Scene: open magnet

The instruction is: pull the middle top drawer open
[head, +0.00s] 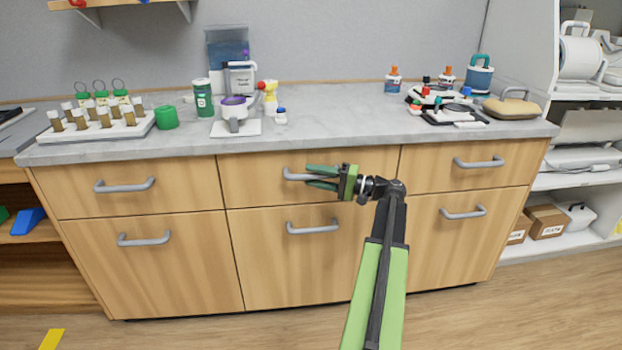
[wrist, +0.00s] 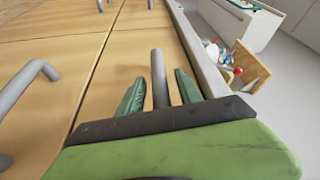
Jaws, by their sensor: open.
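The middle top drawer (head: 250,190) is a wooden front under the grey counter, flush with its neighbours and closed. Its grey bar handle (head: 292,174) shows at the left of my gripper (head: 308,177); the handle's right part is hidden behind the fingers. My gripper is open, its green fingers pointing left in the head view. In the wrist view, the handle (wrist: 159,75) stands between the two fingers of my gripper (wrist: 158,92), with a gap visible on each side. The drawer front (wrist: 133,55) also shows there.
Below is the middle lower drawer with its handle (head: 312,228). Other drawers with handles flank it left (head: 125,186) and right (head: 478,162). The counter (head: 330,115) above carries a vial rack (head: 97,128), bottles and small devices. The floor in front is mostly clear.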

